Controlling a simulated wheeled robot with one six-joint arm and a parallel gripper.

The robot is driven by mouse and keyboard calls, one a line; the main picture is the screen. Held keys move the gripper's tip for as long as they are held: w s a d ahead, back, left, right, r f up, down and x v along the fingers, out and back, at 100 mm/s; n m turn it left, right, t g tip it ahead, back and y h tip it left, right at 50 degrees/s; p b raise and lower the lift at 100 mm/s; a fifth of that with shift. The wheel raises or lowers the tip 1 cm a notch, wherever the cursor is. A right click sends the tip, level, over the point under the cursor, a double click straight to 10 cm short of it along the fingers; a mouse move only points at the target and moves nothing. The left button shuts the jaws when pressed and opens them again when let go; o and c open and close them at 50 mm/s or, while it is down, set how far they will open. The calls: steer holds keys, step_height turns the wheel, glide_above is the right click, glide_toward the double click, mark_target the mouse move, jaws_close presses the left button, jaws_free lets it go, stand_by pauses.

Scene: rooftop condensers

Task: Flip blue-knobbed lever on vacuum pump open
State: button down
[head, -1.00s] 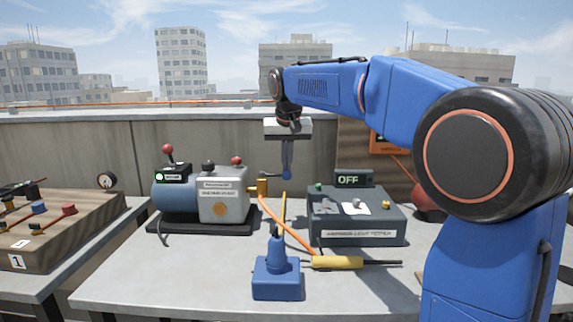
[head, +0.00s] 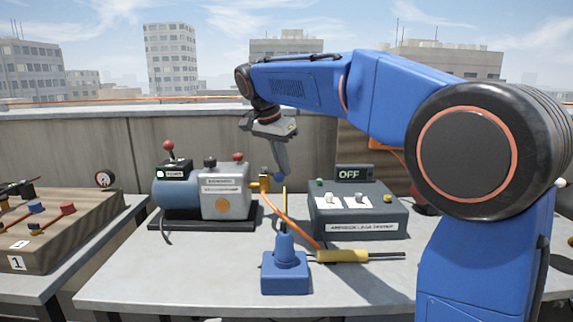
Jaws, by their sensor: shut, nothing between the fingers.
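The vacuum pump (head: 225,206) has a blue cylinder and a light grey box, and stands on a dark base at the table's back left. A brass valve (head: 264,181) sits on its right side. A blue knob (head: 279,177) shows just right of the valve; its lever arm is hard to make out. My gripper (head: 281,167) is shut and empty, tilted, with its tips down right at the blue knob. I cannot tell whether they touch it. The tips partly cover the knob's upper side.
An orange hose (head: 291,222) runs from the valve side to a yellow-handled wand (head: 341,256). A blue stand (head: 285,273) is in front. A grey tester (head: 357,222) reading OFF stands to the right. A wooden panel (head: 62,235) with levers lies far left. The table's front left is clear.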

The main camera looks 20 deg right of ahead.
mark_target(275, 175)
steer(key=a+m, duration=0.1)
steer(key=m+g, duration=0.1)
steer(key=shift+s+a+m, duration=0.4)
steer(key=shift+s+a, duration=0.25)
steer(key=shift+a, duration=0.2)
steer(key=shift+s+a, duration=0.1)
steer(key=shift+a, duration=0.95)
steer(key=shift+d+r, duration=0.1)
steer(key=shift+d, duration=0.45)
steer(key=d, duration=0.3)
steer(key=shift+d+r, duration=0.1)
steer(key=shift+r, duration=0.25)
steer(key=w+v, duration=0.1)
steer(key=v, duration=0.8)
steer(key=shift+a+r, duration=0.3)
steer(key=shift+a, duration=0.2)
